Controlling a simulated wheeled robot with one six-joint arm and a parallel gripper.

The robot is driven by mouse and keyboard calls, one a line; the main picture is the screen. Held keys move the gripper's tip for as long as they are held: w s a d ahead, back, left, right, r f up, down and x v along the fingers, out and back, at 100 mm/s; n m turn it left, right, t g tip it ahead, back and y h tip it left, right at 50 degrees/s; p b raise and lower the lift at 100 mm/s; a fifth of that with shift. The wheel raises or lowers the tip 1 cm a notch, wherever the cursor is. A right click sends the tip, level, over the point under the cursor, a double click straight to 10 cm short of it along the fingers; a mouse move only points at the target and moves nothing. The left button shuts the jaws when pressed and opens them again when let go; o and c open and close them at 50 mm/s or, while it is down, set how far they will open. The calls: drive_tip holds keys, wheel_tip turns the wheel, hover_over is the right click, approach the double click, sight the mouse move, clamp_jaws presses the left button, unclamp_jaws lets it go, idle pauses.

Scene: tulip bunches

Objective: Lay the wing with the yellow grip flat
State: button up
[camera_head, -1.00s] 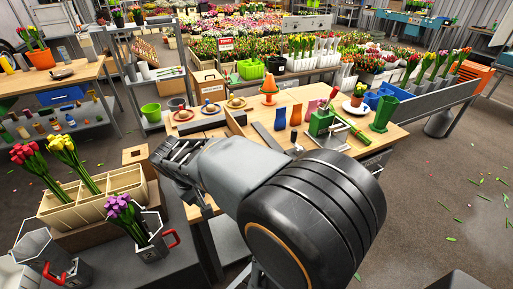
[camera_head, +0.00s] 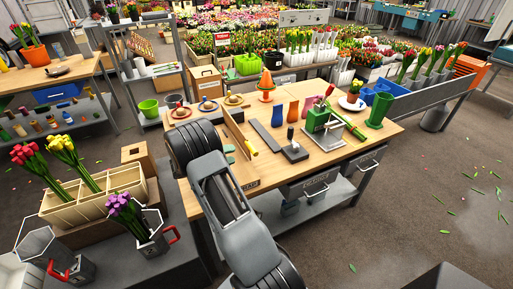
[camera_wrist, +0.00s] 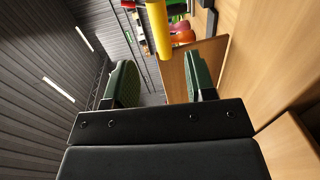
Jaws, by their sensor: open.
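The wing (camera_head: 236,130) is a thin wooden panel standing upright on the workbench. Its yellow grip (camera_head: 252,148) sticks out at the panel's near end. In the wrist view the yellow grip (camera_wrist: 158,28) is a cylinder at the top middle, beyond the fingertips, and a wooden panel (camera_wrist: 180,75) that looks like the wing shows beside the right finger. My gripper (camera_wrist: 162,78) is open with two dark green fingers, and nothing is clearly held between them. In the head view my arm hides most of the gripper, left of the wing.
A tulip crate (camera_head: 95,211) is at the left. The bench's front right is clear.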

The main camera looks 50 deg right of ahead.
drive_tip(key=p+x, duration=0.2)
drive_tip(key=x, duration=0.9)
drive_tip(key=shift+d+p, duration=0.25)
drive_tip(key=shift+p, duration=0.15)
drive_tip(key=shift+s+f, duration=0.1)
drive_tip(key=shift+s, duration=0.05)
drive_tip(key=shift+c, duration=0.3)
clamp_jaws()
